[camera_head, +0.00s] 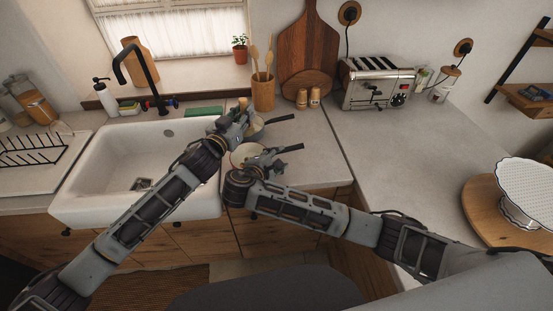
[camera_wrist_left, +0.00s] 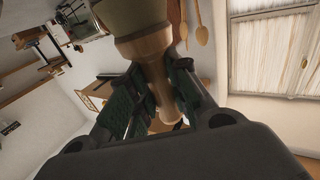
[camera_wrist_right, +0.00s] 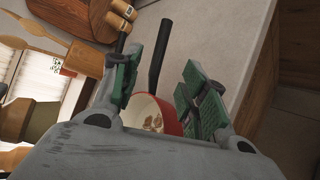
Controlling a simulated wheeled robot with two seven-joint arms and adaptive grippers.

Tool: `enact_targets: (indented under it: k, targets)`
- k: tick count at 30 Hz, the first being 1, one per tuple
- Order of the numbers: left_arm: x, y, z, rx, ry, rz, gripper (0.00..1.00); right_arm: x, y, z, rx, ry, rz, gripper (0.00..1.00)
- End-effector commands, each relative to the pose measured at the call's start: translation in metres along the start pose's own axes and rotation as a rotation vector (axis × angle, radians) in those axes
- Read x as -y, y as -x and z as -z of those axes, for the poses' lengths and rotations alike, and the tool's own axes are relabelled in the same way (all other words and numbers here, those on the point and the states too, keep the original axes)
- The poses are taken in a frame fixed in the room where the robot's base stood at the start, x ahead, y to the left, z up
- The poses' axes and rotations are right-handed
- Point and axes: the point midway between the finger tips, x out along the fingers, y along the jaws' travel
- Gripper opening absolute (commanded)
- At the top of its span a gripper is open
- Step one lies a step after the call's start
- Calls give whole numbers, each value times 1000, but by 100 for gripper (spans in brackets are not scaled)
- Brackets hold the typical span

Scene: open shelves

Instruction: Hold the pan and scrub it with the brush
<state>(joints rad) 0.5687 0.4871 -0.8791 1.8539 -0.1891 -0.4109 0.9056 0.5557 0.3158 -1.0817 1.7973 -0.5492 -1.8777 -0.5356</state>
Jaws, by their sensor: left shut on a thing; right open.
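The brush has a wooden handle and an olive-beige lower part (camera_wrist_left: 125,18). My left gripper (camera_head: 240,120) is shut on its handle (camera_wrist_left: 160,80); the handle's tip (camera_head: 242,103) sticks up above the fingers in the head view. The pan (camera_head: 238,158), red outside and pale inside with brown stains, stands on the counter beside the sink. It also shows in the right wrist view (camera_wrist_right: 152,115), with its black handle (camera_wrist_right: 159,58) between the fingers' directions. My right gripper (camera_head: 268,160) is open above the pan's handle side and partly hides the pan.
The white sink (camera_head: 110,160) is left, with a black faucet (camera_head: 150,75). A utensil pot (camera_head: 263,95), two shakers (camera_head: 308,98) and a toaster (camera_head: 375,82) stand behind.

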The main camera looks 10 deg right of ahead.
Motion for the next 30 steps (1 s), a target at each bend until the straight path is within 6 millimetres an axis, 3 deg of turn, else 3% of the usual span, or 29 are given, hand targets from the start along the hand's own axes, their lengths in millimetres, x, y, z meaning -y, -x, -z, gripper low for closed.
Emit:
enact_targets:
  k: [14,30]
  targets:
    - [0,0,0,0,0,0,0,0,-10,0,3,2,-2,44]
    - [0,0,0,0,0,0,0,0,-69,-1,3,4,-3,44]
